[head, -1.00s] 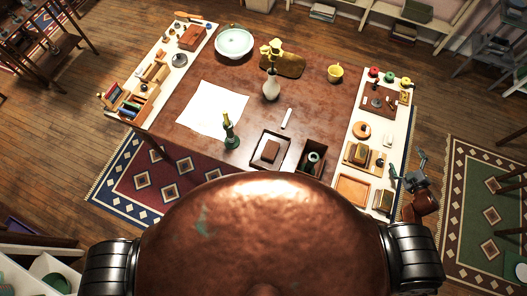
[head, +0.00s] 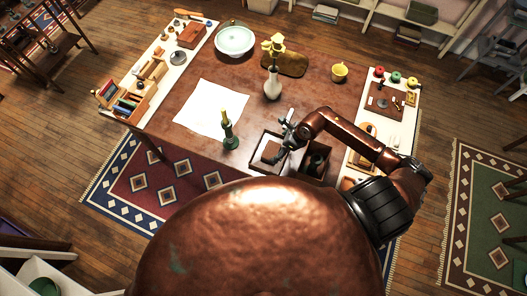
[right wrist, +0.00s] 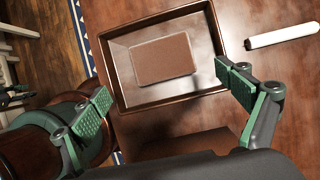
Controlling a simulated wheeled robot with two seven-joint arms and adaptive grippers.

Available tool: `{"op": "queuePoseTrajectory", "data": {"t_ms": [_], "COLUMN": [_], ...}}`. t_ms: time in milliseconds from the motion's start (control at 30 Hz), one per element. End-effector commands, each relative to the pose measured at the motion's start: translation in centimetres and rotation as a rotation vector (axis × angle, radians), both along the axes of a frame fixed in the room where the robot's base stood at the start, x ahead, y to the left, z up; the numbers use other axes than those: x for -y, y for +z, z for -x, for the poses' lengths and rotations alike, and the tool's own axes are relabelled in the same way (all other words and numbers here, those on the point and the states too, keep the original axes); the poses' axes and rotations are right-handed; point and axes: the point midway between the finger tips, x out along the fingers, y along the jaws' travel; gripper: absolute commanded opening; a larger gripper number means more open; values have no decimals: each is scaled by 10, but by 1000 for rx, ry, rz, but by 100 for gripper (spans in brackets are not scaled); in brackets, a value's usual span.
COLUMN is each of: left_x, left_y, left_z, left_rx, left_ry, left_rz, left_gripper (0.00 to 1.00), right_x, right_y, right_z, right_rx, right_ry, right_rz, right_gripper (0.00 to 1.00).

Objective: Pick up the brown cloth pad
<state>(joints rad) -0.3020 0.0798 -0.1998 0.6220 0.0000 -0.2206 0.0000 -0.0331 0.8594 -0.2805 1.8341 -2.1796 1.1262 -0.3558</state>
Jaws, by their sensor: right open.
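The brown cloth pad (right wrist: 164,58) is a rounded rectangle lying flat inside a dark wooden tray (right wrist: 122,70) in the right wrist view. In the head view the pad (head: 271,152) shows in the tray near the table's front edge. My right gripper (right wrist: 165,103) is open and empty, with its green-padded fingers on either side of the tray's near part. It appears above the tray, apart from the pad. In the head view the right gripper (head: 287,131) partly covers the tray's far right corner.
A dark box (head: 317,160) stands right of the tray. A green candlestick (head: 229,132) stands left of it, and a white vase (head: 272,86) behind. A white stick (right wrist: 281,29) lies beside the tray. White paper (head: 210,107) covers the table's left part.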

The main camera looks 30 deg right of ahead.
Motion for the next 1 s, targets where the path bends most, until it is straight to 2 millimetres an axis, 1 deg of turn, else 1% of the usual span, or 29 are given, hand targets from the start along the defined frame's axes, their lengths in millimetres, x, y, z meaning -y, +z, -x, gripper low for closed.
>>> {"op": "queuePoseTrajectory", "data": {"t_ms": [33,167,367,500,633,733,933,1000], "left_x": [0,1,0,0,0,0,0,0], "left_y": [0,2,5,11,11,11,10,10], "left_z": [-5,-11,-9,-6,-2,0,0,0], "left_rx": [6,13,11,7,3,0,-1,-1], "left_ry": [-1,-3,-3,-2,-1,-1,-1,-1], "left_rz": [1,0,0,1,0,0,0,0], "left_gripper": [39,39,39,39,39,39,39,39], "right_x": [0,-2,-8,-13,-16,-17,-17,-17], "right_y": [-2,-15,-33,-53,-68,-73,-73,-73], "right_z": [0,-4,-11,-18,-23,-24,-24,-24], "right_rx": [4,5,5,3,6,6,7,6], "right_ry": [11,16,16,15,14,16,17,16], "right_rz": [17,28,26,24,25,25,26,27], "right_gripper": [93,93,93,93,93,93,93,89]}}
